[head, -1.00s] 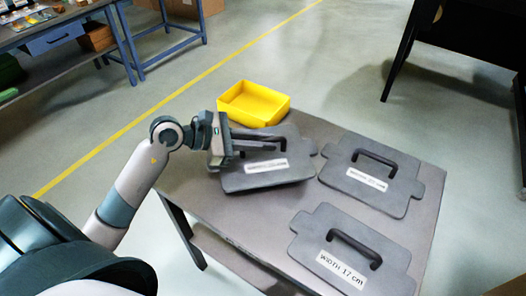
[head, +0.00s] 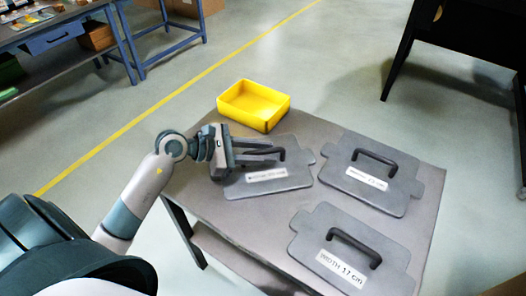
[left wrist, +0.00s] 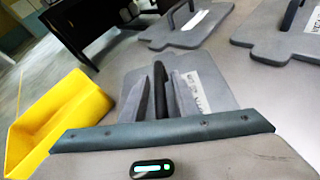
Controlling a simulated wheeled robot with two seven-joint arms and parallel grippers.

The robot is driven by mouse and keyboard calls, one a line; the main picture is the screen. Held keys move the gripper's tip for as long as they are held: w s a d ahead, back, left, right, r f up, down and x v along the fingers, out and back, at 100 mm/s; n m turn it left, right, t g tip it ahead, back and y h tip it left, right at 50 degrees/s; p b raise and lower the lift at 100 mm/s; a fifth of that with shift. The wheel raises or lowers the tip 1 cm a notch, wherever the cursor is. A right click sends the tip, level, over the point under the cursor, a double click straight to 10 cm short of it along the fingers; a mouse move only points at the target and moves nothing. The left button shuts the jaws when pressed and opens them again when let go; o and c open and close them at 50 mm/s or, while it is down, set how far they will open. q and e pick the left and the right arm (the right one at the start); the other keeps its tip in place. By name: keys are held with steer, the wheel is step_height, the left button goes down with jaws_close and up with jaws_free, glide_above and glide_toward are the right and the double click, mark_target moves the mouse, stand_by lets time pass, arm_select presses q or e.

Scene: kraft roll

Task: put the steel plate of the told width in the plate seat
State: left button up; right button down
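Three grey steel plates with bar handles and white labels lie on the grey table. The left plate (head: 300,178) lies flat near the yellow bin; its label is too small to read surely. My left gripper (head: 266,152) is at its handle, fingers apart. In the left wrist view the dark handle (left wrist: 161,92) stands between the two fingers. The right plate (head: 400,190) has a label I cannot read surely. The front plate (head: 312,222) reads "WIDTH 17 cm". I cannot make out a plate seat. My right gripper is not in view.
A yellow bin (head: 252,120) stands at the table's back left corner; it also shows in the left wrist view (left wrist: 45,120). A black table (head: 450,35) stands at the upper right. A blue bench (head: 60,38) is at the upper left. Open floor lies between.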

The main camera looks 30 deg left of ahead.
mark_target(254, 152)
arm_select(q)
steer(key=shift+r, duration=0.1)
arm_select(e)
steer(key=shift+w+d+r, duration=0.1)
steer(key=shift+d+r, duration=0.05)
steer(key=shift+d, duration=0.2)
arm_select(q)
steer(key=shift+s+a, duration=0.1)
steer(key=shift+s, duration=0.05)
steer(key=shift+s+a+r, duration=0.15)
steer(key=shift+s+a, duration=0.1)
steer(key=shift+a, duration=0.05)
steer(key=b+v, duration=0.1)
steer(key=v, duration=0.6)
steer(key=b+v, duration=0.1)
steer(key=v, duration=0.2)
steer(key=shift+s+a+r, duration=0.25)
steer(key=shift+s, duration=0.05)
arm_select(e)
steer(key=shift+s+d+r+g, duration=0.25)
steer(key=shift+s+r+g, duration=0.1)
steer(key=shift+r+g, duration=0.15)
